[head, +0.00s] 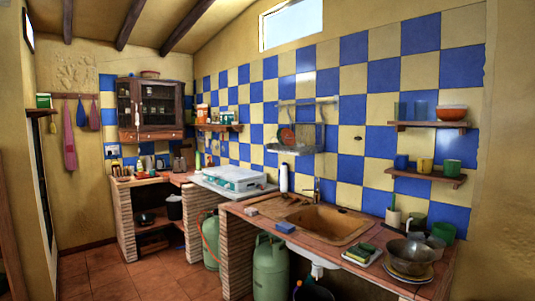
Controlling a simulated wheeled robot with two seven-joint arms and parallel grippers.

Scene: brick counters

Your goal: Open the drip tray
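No drip tray can be told apart for certain from here. A wall-mounted dish rack (290,149) hangs on the blue and cream tiles, with a plate (287,136) and a board in it and a shallow tray-like base. A low white box-like unit (235,180) with a clear, bluish top lies on the counter left of the sink; its details are too small to read. Neither of my grippers is in view.
A sink (325,224) is set in the brick counter, with bowls (409,255) and sponges to its right. Green gas cylinders (270,268) stand below. Shelves (428,126) hold cups on the right. The tiled floor (105,278) at the left is clear.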

